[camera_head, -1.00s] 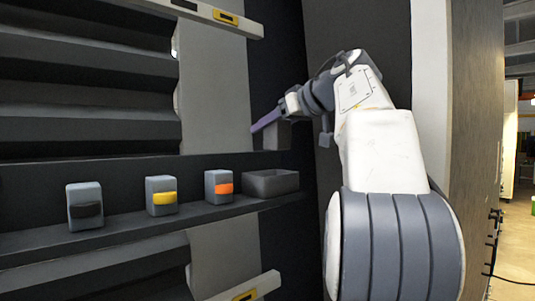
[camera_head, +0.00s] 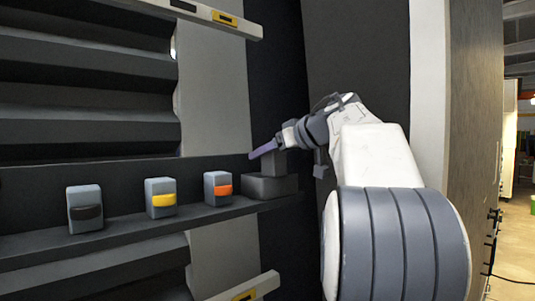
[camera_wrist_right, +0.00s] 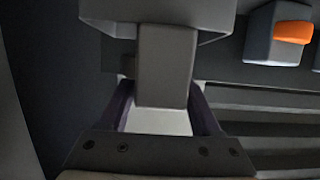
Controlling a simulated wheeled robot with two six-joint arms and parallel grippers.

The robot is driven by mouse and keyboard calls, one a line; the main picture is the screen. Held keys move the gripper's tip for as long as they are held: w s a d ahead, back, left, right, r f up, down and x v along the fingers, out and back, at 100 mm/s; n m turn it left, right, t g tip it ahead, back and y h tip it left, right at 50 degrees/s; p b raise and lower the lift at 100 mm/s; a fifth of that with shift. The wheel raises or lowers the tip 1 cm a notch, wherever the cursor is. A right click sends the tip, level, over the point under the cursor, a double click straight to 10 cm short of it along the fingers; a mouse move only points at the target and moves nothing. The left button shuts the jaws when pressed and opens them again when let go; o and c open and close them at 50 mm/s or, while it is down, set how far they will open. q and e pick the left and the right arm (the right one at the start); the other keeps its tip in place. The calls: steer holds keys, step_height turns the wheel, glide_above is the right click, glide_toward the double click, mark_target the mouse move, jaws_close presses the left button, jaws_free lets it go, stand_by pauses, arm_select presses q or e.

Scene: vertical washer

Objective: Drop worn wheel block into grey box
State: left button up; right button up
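A plain grey block (camera_head: 268,166), apparently the worn wheel block, is held by my right gripper (camera_head: 264,150). The wrist view shows the block (camera_wrist_right: 166,65) between the two purple fingers (camera_wrist_right: 162,108). The grey box (camera_head: 270,188) stands at the right end of the shelf. The block is over the box, and its lower end is at or just inside the opening; exact depth is hidden. The box rim (camera_wrist_right: 105,14) also shows in the right wrist view. My left gripper is not in view.
On the shelf (camera_head: 140,228) left of the box stand grey blocks with an orange (camera_head: 218,188), a yellow (camera_head: 161,198) and a black band (camera_head: 86,209). The orange one is close beside the box. A dark wall panel rises behind and right.

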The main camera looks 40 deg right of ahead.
steer(key=shift+o, duration=0.6)
steer(key=shift+s, duration=0.2)
steer(key=b+v, duration=0.2)
steer(key=v, duration=0.9)
steer(key=shift+s+r, duration=0.25)
steer(key=shift+s, duration=0.05)
steer(key=shift+w, duration=0.1)
